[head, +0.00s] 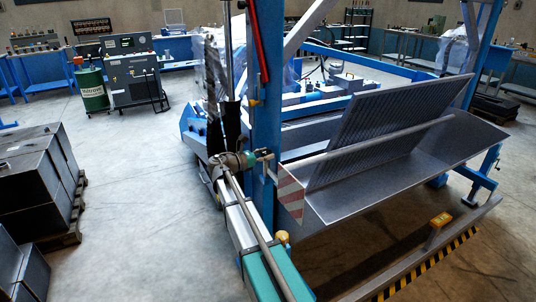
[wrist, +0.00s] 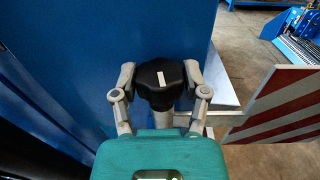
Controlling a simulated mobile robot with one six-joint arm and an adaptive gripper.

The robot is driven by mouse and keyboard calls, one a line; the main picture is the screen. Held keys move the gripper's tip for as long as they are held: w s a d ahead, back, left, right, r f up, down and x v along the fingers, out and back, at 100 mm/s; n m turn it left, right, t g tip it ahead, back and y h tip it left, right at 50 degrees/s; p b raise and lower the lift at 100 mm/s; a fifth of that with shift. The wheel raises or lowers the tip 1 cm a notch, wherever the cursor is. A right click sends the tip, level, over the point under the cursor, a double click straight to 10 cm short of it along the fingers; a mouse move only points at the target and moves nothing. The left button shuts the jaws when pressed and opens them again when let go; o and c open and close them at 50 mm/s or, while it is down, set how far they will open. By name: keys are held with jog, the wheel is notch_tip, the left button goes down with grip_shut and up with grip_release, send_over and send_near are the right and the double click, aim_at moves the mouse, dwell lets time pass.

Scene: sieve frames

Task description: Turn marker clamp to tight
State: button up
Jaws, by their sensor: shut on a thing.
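The marker clamp's black knob (wrist: 157,92) fills the space between the fingers of my gripper (wrist: 160,78) in the wrist view. My gripper is shut on it, one grey finger on each side. A short white line on the knob's face stands nearly upright, tilted slightly. A pale stem shows below the knob. The red-and-white striped marker plate (wrist: 275,104) is at the right, and it also shows in the head view (head: 290,193). In the head view my gripper (head: 264,156) reaches the blue post (head: 267,110), and the knob is too small to make out there.
A large grey sheet-metal tray with a slatted screen (head: 385,125) extends right of the post. A yellow-black striped rail (head: 430,262) runs along the front right. Dark boxes (head: 35,175) stand on a pallet at the left. The floor between them and the post is clear.

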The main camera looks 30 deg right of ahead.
jog(key=m+g, duration=0.2)
jog(key=g, duration=0.2)
jog(key=shift+w+m, duration=0.25)
jog(key=shift+m, duration=0.15)
jog(key=shift+s+m+g+y, duration=0.15)
jog(key=shift+m+g+y, duration=0.2)
jog(key=shift+g, duration=0.45)
jog(key=o, duration=1.1)
jog(key=shift+o, duration=0.2)
jog(key=shift+a, duration=0.1)
jog(key=v, duration=1.1)
jog(key=shift+a, duration=0.35)
